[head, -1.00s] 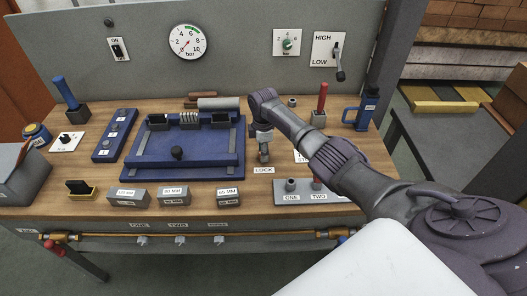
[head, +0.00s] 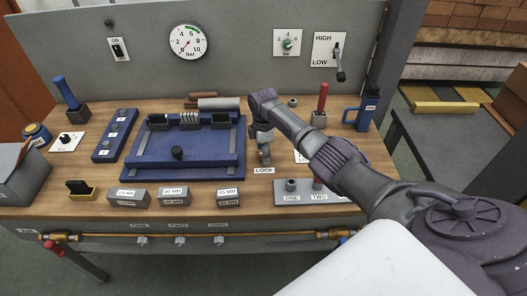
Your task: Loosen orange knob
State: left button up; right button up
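My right gripper (head: 264,152) points down at the workbench, just behind the LOCK label (head: 264,170) and right of the blue fixture. It is small and partly covered by its own wrist, so I cannot tell whether its fingers are open or shut. I cannot clearly pick out an orange knob; the spot under the gripper by the LOCK label is largely hidden. The blue fixture (head: 150,172) has a dark round knob (head: 178,153) at its front. My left gripper is not in view.
A red upright handle (head: 322,98) and a blue-handled tool (head: 366,107) stand right of my wrist. Labelled grey blocks (head: 174,196) line the front edge. A panel with a pressure gauge (head: 188,41) stands behind. Bare wood (head: 60,191) shows at front left.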

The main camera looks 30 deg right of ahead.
jog(key=shift+r, duration=0.1)
notch_tip(320, 180, up, 12)
dwell(0.5)
dwell(0.5)
